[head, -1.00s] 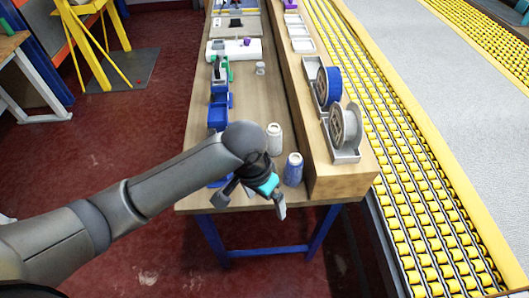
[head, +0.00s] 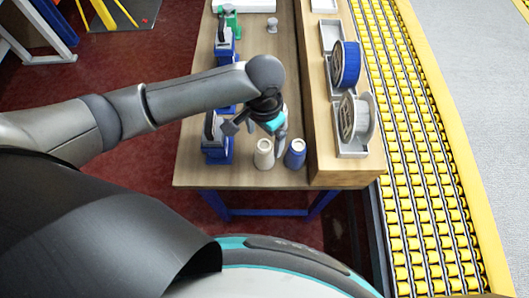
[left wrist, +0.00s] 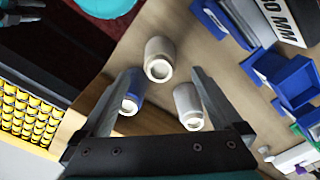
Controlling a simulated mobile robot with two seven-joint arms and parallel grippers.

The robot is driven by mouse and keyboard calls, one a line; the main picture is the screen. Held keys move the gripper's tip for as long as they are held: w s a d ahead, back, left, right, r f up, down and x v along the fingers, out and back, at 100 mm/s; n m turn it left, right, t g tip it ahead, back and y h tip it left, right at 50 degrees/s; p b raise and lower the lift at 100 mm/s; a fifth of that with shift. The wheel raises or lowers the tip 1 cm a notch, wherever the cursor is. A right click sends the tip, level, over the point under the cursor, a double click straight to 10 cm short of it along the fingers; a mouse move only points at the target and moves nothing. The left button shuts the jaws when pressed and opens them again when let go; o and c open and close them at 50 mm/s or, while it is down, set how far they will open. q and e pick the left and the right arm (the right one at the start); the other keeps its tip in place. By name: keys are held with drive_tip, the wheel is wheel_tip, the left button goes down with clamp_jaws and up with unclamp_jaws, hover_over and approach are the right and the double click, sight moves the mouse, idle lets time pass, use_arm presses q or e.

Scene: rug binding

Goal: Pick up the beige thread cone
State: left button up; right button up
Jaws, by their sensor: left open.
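The beige thread cone (head: 263,153) stands upright near the front edge of the table. In the left wrist view it (left wrist: 159,59) shows between and beyond the fingertips. My left gripper (head: 256,137) is open and empty above it, tilted downward, with one finger passing in front of the gap to the blue cone. It also shows in the left wrist view (left wrist: 163,74). A blue thread cone (head: 295,153) stands just right of the beige one. A white cone (left wrist: 188,106) shows only in the left wrist view; my gripper hides it in the head view.
A wooden ledge (head: 318,150) with a blue reel (head: 345,64) and a grey reel (head: 358,117) runs along the right. Blue bins (head: 217,150) line the table's left side. A yellow roller conveyor (head: 400,140) lies beyond the ledge. A dark shape fills the wrist view's upper left corner.

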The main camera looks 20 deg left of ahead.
sight(264, 150)
use_arm(q)
wheel_tip(264, 150, down, 7)
drive_tip(key=shift+f+b, duration=0.2)
drive_tip(key=shift+b, duration=0.45)
drive_tip(key=shift+c, duration=0.2)
clamp_jaws()
idle(0.3)
drive_tip(key=shift+r, duration=0.15)
